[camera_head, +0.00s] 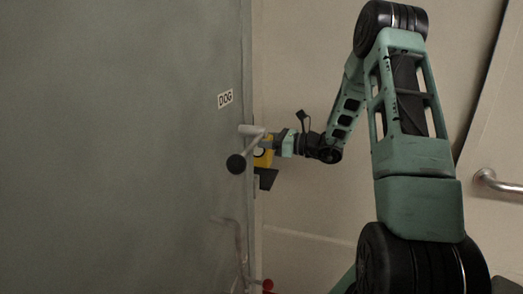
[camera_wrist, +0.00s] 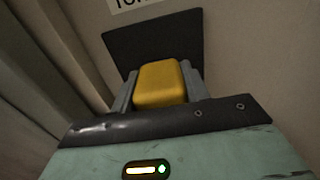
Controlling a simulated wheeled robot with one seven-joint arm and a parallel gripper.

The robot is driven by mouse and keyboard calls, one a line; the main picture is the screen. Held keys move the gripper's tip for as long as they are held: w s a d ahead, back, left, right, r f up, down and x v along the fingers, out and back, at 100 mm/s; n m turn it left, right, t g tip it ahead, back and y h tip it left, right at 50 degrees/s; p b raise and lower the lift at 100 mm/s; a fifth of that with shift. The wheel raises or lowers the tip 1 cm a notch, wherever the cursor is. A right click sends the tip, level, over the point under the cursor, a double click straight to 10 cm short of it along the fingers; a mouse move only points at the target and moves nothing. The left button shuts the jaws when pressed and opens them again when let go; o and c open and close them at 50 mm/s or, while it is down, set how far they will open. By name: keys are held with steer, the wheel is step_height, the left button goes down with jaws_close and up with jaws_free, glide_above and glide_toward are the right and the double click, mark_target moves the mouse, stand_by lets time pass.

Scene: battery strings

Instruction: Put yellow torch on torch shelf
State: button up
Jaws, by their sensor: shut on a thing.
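The yellow torch (camera_wrist: 160,85) sits between the two grey fingers of my gripper (camera_wrist: 160,92) in the wrist view. My gripper is shut on it. In the head view the torch (camera_head: 263,158) shows as a small yellow block at my gripper (camera_head: 273,145), partly behind a door handle. A dark flat plate, which looks like the torch shelf (camera_wrist: 150,40), lies just beyond the torch in the wrist view. It also shows in the head view (camera_head: 267,179), just below the torch. Whether the torch touches the shelf I cannot tell.
A large grey door or panel (camera_head: 120,150) with a DOG label (camera_head: 225,98) fills the left. Its lever handle (camera_head: 250,140) juts out close to my gripper. A partly cut-off label (camera_wrist: 135,4) is above the shelf. A metal handle (camera_head: 495,182) is at the far right.

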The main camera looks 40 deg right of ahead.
mark_target(261, 152)
steer(key=shift+f+p, duration=0.3)
steer(key=shift+f, duration=1.7)
steer(key=shift+f, duration=0.15)
steer(key=o, duration=1.2)
steer(key=b+v, duration=0.3)
steer(key=v, duration=0.9)
steer(key=shift+b, duration=0.35)
